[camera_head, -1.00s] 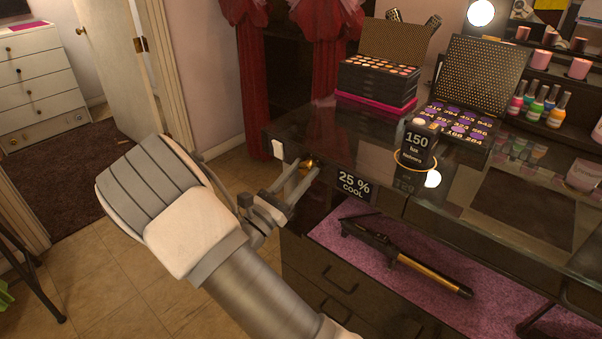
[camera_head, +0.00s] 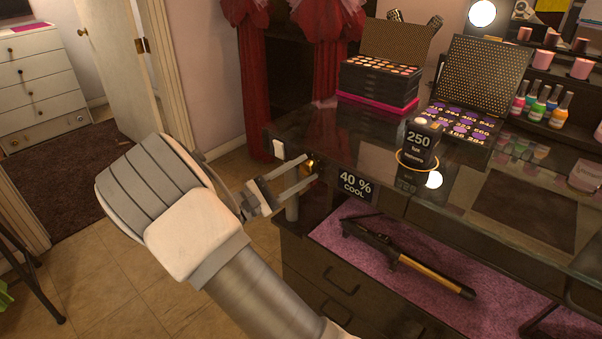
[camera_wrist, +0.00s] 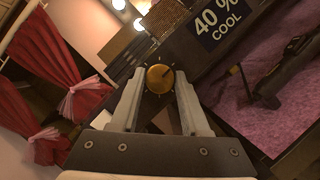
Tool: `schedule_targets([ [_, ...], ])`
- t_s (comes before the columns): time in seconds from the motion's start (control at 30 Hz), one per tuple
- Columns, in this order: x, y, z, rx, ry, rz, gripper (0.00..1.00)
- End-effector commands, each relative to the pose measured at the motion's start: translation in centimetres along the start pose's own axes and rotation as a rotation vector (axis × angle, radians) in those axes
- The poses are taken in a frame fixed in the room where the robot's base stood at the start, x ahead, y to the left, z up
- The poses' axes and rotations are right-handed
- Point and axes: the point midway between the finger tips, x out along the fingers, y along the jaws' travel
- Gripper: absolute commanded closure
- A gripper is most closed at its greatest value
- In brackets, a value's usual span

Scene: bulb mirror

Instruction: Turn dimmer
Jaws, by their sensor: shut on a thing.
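The dimmer (camera_wrist: 160,78) is a round golden knob with a dark pointer line and tick marks around it, on the front edge of the dark vanity. In the head view the dimmer (camera_head: 309,166) is partly hidden by my fingers. My gripper (camera_head: 304,171) is shut on the knob, one finger on each side. In the wrist view my gripper (camera_wrist: 160,92) has its fingertips beside the knob. The label (camera_head: 357,184) right of the knob reads 40 % COOL. A small black display (camera_head: 418,143) on the glass top reads 250 lux.
A white switch (camera_head: 278,149) is on the vanity's corner left of the knob. A curling iron (camera_head: 408,257) lies on the purple shelf lining below. Open makeup palettes (camera_head: 380,75) stand at the back. Floor is clear left of the vanity.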

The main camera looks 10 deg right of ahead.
Motion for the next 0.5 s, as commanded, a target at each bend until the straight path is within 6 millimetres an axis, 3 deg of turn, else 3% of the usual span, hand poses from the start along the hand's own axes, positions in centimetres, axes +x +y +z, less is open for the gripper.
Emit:
schedule_targets([
  [0.5, -0.07, 0.17, -0.04, 0.455, 0.003, -0.191, 1.00],
])
